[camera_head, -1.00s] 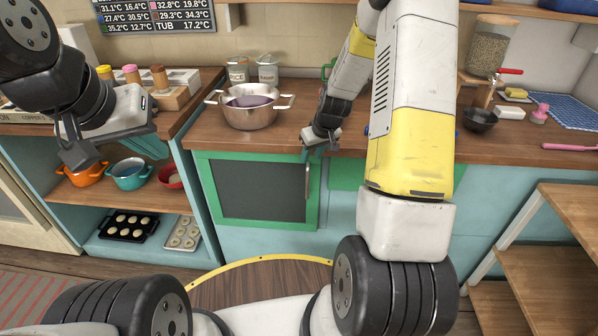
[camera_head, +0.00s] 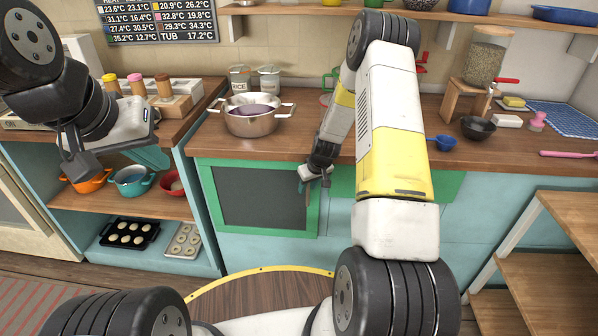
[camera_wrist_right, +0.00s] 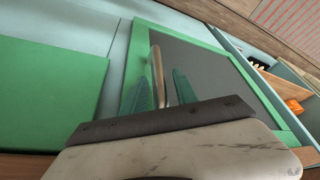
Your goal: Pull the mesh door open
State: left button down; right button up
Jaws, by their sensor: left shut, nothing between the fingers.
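The mesh door (camera_head: 262,198) is a dark panel in a green frame, set in the teal counter front; it looks closed. It also shows in the right wrist view (camera_wrist_right: 205,70). Its upright metal handle (camera_wrist_right: 157,75) is on the door's right side. My right gripper (camera_head: 313,182) is at the handle's upper end. In the right wrist view its two teal fingers are spread on either side of the handle, with gaps visible. Most of the handle is hidden by the gripper in the head view. My left gripper (camera_head: 78,163) is shut and empty, at the left, away from the door.
A steel pot (camera_head: 252,118) stands on the wooden counter (camera_head: 225,143) above the door. An open shelf (camera_head: 110,205) with pots and baking trays is at the left. A wooden step rack (camera_head: 540,255) stands at the right. The floor before the door looks clear.

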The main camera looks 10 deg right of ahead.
grip_shut()
dwell(1.4)
